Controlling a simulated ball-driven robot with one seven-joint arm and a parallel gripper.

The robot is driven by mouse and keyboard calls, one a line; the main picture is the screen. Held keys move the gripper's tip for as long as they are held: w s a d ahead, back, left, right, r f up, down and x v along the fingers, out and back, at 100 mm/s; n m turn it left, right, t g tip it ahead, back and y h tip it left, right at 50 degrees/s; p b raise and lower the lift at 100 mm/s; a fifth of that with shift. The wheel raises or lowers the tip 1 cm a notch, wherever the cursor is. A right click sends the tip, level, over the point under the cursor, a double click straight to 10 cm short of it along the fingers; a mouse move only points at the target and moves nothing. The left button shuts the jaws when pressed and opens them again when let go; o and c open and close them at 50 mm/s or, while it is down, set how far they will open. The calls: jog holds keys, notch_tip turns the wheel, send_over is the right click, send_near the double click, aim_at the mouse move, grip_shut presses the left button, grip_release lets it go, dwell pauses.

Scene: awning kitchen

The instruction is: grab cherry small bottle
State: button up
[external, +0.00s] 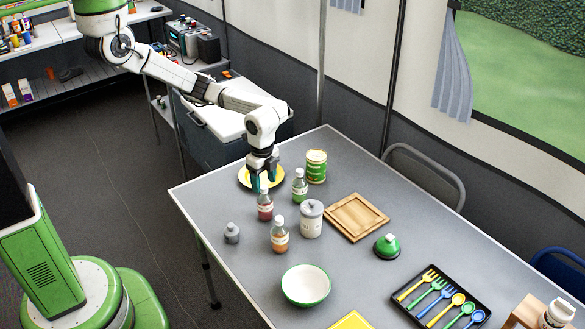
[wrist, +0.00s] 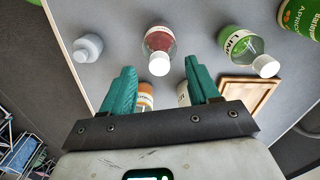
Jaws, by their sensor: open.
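The small bottle with dark red contents (external: 265,206), which I take as the cherry one, stands upright on the grey table with a pale cap. In the wrist view the red bottle (wrist: 158,40) lies ahead of and between the fingertips, its white cap toward me. Its label is not readable.
A green lime bottle (external: 300,186) stands right of the red one, an orange bottle (external: 279,236) in front.

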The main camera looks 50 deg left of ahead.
aim_at(264, 187)
jog(key=shift+f, duration=1.95)
grip_shut()
